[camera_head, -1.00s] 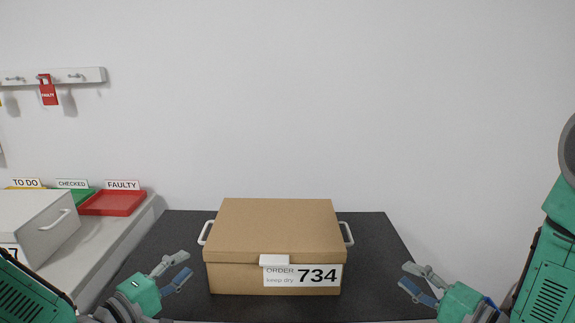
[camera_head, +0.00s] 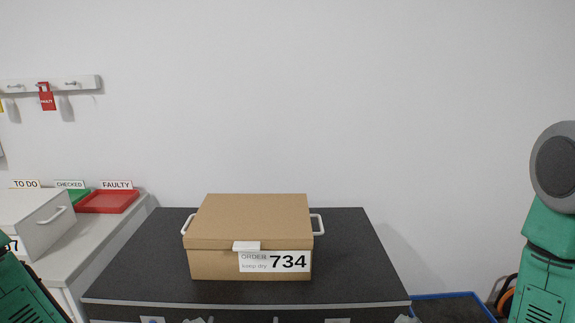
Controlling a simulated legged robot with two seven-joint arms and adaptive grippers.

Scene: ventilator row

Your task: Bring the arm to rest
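My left arm (camera_head: 28,292) shows as a green link at the lower left edge. My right arm (camera_head: 548,250) shows as green links with a grey round joint at the right edge. Both hands are almost wholly below the picture. Small grey bits at the bottom edge, left of centre and right of centre, may be fingertips, but whether the fingers are open or shut does not show. A closed brown box (camera_head: 250,220) with white side handles and an "ORDER 734" label stands on a dark-topped cabinet (camera_head: 345,240), apart from both arms.
At the left, a pale counter (camera_head: 85,260) holds a grey case (camera_head: 35,225), a red FAULTY tray (camera_head: 108,201) and a green CHECKED tray (camera_head: 77,197). A hook rail (camera_head: 50,83) with a red tag hangs above. A blue-edged bin (camera_head: 455,305) stands low at the right.

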